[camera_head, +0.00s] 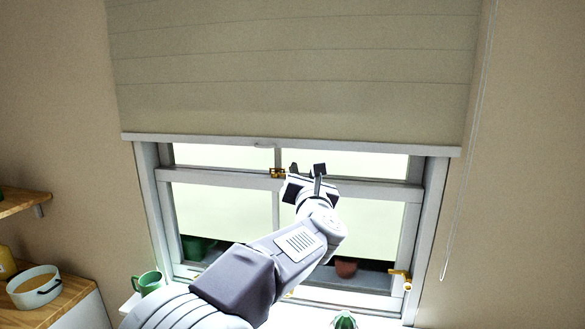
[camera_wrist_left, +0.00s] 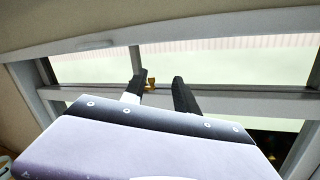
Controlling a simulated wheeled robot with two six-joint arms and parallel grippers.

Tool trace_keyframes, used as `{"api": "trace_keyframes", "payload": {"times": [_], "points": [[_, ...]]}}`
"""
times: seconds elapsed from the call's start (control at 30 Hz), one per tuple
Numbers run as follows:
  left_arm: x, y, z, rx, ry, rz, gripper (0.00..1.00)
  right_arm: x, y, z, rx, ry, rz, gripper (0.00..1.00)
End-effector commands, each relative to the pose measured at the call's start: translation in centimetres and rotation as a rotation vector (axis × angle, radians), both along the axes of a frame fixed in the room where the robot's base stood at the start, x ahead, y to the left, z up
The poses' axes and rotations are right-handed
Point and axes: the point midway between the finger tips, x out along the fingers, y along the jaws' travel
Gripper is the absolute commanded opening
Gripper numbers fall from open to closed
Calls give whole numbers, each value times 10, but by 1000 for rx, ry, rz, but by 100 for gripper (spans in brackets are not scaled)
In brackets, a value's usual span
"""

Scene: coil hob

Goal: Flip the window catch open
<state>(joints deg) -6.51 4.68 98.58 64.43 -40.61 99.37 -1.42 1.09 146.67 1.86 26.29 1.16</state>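The window catch (camera_head: 277,173) is a small brass fitting on the meeting rail near the middle of the window (camera_head: 430,200). My left gripper (camera_head: 306,170) is just to the right of it in the head view, raised in front of the rail. Its two dark fingers are apart with nothing between them. In the left wrist view the catch (camera_wrist_left: 151,83) shows between the fingertips of the left gripper (camera_wrist_left: 160,82), close to the left finger and seemingly beyond it. I cannot tell whether they touch. My right gripper is not in view.
A blind (camera_head: 290,70) hangs over the upper window, and its cord (camera_head: 468,150) hangs at right. A brass handle (camera_head: 402,278) is at the window's lower right. A green mug (camera_head: 148,282) stands at lower left, and a white pot (camera_head: 35,287) is on the wooden counter.

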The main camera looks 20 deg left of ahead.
Motion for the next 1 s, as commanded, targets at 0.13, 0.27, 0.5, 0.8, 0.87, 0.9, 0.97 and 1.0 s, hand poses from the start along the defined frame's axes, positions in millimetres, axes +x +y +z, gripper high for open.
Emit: {"api": "trace_keyframes", "payload": {"times": [0.13,0.27,0.5,0.8,0.87,0.9,0.97,1.0], "points": [[-4,9,-15,-281,-79,66,36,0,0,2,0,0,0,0],[-5,11,-19,-335,-94,82,36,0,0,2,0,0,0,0],[20,30,-14,-331,-91,85,36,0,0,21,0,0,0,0],[63,59,-16,-328,-92,81,36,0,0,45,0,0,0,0],[66,62,-16,-328,-92,79,36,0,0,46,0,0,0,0],[68,62,-17,-328,-91,78,36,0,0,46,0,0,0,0],[69,63,-18,-329,-92,78,36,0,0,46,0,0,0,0],[69,63,-19,-329,-92,78,36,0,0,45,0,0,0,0]]}}
